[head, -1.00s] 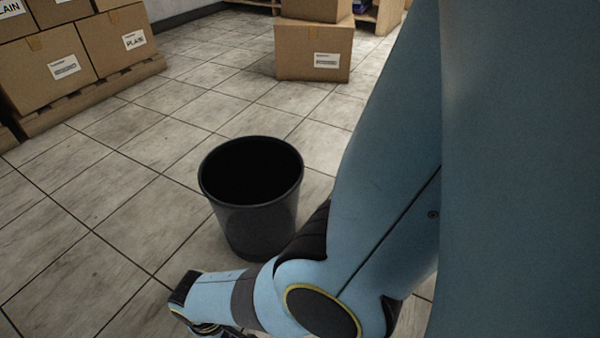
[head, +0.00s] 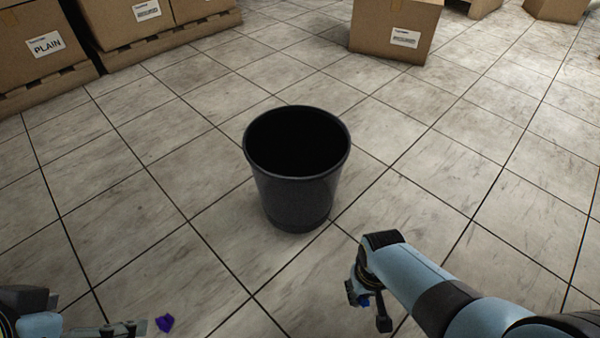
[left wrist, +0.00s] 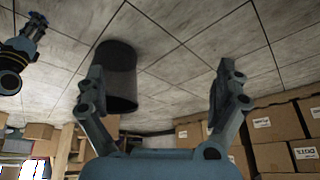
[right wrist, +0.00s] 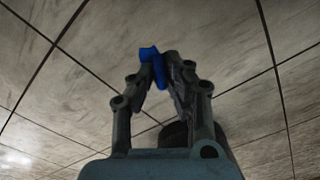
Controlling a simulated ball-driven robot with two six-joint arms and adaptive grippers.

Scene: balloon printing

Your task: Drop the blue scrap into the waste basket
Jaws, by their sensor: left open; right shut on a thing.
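The black waste basket (head: 297,200) stands upright on the tiled floor in the middle of the head view, its dark mouth open upward. It also shows in the left wrist view (left wrist: 120,80) and partly behind my gripper in the right wrist view (right wrist: 174,138). My right gripper (head: 368,300) is shut on the blue scrap (right wrist: 157,68), held between its fingertips. In the head view it is right of and nearer than the basket, apart from it. My left gripper (left wrist: 160,70) is open and empty, low at the left in the head view (head: 128,328).
A small purple scrap (head: 164,323) shows beside my left gripper's tip, seemingly on the floor. Cardboard boxes (head: 120,25) on pallets stand at the back left, and another box (head: 393,35) at the back. The floor around the basket is clear.

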